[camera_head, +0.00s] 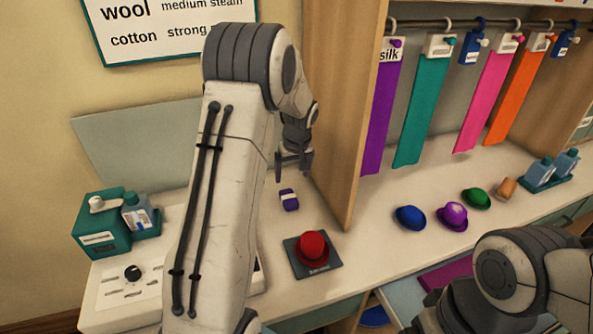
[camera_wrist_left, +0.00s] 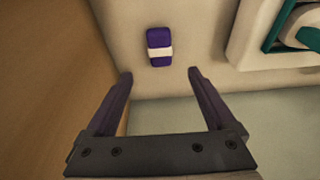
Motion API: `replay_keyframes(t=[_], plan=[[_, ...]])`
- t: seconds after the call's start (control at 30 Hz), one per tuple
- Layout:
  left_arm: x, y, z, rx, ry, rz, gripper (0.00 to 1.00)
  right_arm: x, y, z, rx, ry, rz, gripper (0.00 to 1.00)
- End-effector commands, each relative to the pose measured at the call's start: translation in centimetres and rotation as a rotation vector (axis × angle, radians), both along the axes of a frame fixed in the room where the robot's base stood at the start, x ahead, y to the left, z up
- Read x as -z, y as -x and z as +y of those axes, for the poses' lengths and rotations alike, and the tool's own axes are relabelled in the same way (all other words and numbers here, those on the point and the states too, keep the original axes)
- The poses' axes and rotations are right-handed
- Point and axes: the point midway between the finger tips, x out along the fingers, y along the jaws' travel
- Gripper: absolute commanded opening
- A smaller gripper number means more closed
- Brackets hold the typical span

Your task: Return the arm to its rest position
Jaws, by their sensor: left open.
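My left arm rises in the middle left of the head view and bends down at its top. My left gripper (camera_head: 294,162) hangs above the counter, beside the wooden partition. In the left wrist view its two fingers (camera_wrist_left: 158,82) are apart with nothing between them. A purple block with a white band (camera_head: 289,199) lies on the counter below the gripper, apart from it. The block also shows in the left wrist view (camera_wrist_left: 159,47), beyond the fingertips. Part of my right arm shows at the lower right of the head view; its gripper is not visible.
A red hat (camera_head: 312,247) sits on a dark mat (camera_head: 330,269). The wooden partition (camera_head: 345,120) stands close right of the gripper. Blue (camera_head: 410,217), purple (camera_head: 452,216) and green (camera_head: 476,198) hats lie farther right. A teal holder (camera_head: 103,225) stands left. Colored strips hang from a rail.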

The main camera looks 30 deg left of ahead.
Motion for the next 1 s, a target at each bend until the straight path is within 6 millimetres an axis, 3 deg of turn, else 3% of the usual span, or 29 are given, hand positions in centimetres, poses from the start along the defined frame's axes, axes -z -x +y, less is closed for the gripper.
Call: replay_keyframes(t=[0.27, 0.73, 0.8, 0.83, 1.0], plan=[[2.3, -0.4, 0.5, -0.001, 0.000, 0.004, 0.89, -0.2, 0.0, 0.0, 0.000, 0.000, 0.000, 1.00], [11.3, -2.0, 2.4, -0.001, 0.001, 0.003, 0.89, -1.0, 0.0, 0.0, 0.000, 0.000, 0.000, 1.00], [12.3, -2.2, 2.5, 0.000, -0.001, -0.001, 0.89, -0.5, 0.0, 0.0, 0.000, 0.000, 0.000, 1.00], [11.0, -2.3, 2.5, 0.001, -0.002, -0.004, 0.89, -1.3, 0.0, 0.0, 0.000, 0.000, 0.000, 1.00], [9.1, -2.2, 2.5, -0.001, -0.001, -0.003, 0.89, -0.7, 0.0, 0.0, 0.000, 0.000, 0.000, 1.00]])
